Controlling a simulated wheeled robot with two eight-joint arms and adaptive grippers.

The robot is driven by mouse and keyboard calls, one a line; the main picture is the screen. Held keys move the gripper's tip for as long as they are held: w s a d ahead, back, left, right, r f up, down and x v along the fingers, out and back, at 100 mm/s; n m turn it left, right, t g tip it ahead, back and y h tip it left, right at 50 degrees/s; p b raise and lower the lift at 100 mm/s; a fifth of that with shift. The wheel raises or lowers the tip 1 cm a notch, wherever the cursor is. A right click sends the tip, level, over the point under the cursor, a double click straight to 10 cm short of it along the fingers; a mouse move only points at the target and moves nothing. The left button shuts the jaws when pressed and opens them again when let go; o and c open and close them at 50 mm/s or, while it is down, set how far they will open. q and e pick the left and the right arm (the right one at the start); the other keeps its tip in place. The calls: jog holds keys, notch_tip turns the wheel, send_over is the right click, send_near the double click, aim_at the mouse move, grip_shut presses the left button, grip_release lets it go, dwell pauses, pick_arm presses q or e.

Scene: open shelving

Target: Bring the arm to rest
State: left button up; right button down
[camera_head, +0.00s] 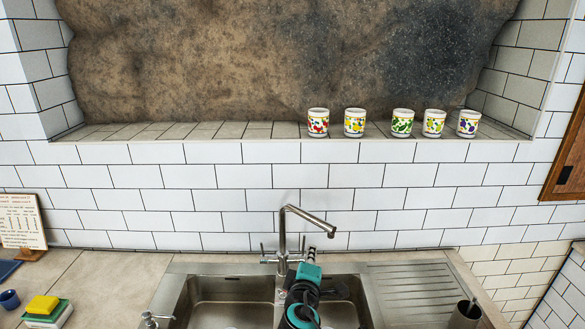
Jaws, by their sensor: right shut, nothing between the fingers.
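My right arm, dark with teal parts, reaches up from the bottom middle over the sink. My right gripper (311,254) is at its far end, shut and empty, just right of the steel faucet (283,238) and below its spout. I cannot tell whether it touches the faucet. My left gripper is not in view.
The steel double sink (220,288) has a ribbed drainboard (412,286) with a dark cup (465,312) at right. Several patterned mugs (354,122) line the tiled ledge. A yellow sponge (42,305), small blue cup (9,299) and sign (20,218) stand left.

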jog(key=s+d+f+m+g+b, duration=0.55)
jog(key=s+d+f+m, duration=0.25)
jog(key=s+d+f, duration=0.45)
jog(key=s+f+m+g+y+b, duration=0.1)
jog(key=s+f+m, duration=0.1)
jog(key=s, duration=0.4)
jog(key=s+f+m+g+y+b, duration=0.1)
jog(key=s+f+m+g, duration=0.1)
jog(key=s, duration=0.4)
jog(key=shift+s+a+f+m+y, duration=0.15)
jog(key=shift+s+f+m+y, duration=0.25)
jog(key=shift+f+m, duration=0.5)
jog(key=shift+f, duration=0.1)
dwell(0.4)
